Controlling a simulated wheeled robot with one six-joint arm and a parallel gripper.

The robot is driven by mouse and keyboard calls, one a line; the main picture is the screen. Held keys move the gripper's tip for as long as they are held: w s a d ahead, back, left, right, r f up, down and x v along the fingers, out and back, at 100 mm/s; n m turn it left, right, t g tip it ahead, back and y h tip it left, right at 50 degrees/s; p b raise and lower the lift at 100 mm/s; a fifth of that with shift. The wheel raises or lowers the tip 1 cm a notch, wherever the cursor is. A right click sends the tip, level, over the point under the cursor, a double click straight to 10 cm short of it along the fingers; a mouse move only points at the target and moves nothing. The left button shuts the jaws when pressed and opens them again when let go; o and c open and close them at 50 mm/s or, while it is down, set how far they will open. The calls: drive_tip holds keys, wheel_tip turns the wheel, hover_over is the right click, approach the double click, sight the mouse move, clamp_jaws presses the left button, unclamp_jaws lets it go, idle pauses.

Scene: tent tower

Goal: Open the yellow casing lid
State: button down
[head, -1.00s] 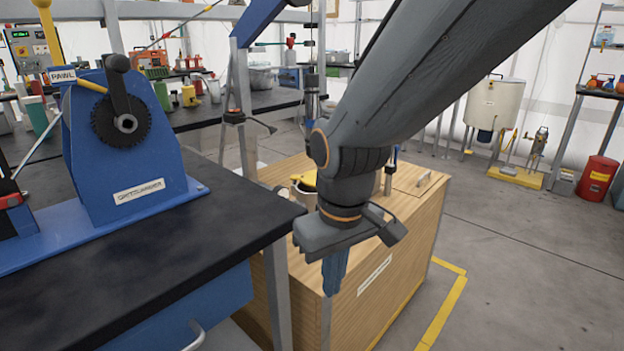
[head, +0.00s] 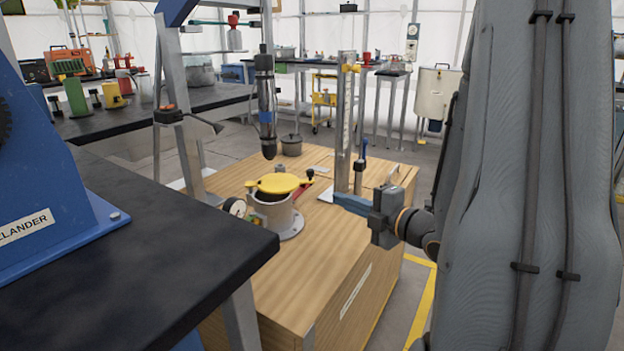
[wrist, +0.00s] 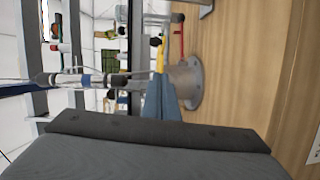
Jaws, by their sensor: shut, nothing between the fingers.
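The yellow casing lid (head: 278,183) lies on top of a grey cylindrical casing (head: 277,214) on the wooden cabinet top. It looks closed in the head view, with a small tab at each side. In the wrist view the lid (wrist: 160,55) is a thin yellow edge, partly hidden by my fingers, and the casing (wrist: 187,82) lies beyond them. My gripper (head: 338,199) is at the right of the casing, with its blue fingers pointing left toward it. The fingers (wrist: 160,100) are shut and empty, apart from the lid in the head view.
A dial gauge (head: 235,207) is beside the casing. A hanging tool (head: 266,105) is above and behind the lid, and a clear upright column (head: 344,125) stands behind my gripper. A black-topped bench (head: 150,235) is at the left. The wooden cabinet top (head: 300,265) is clear in front.

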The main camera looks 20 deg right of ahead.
drive_tip(key=w+a+b, duration=0.1)
drive_tip(key=w, duration=1.1)
drive_tip(key=shift+w+r+n+t+y+b, duration=0.2)
drive_tip(key=shift+w+n+t+y+b, duration=0.1)
drive_tip(key=shift+t+b, duration=0.1)
drive_tip(key=shift+a, duration=0.1)
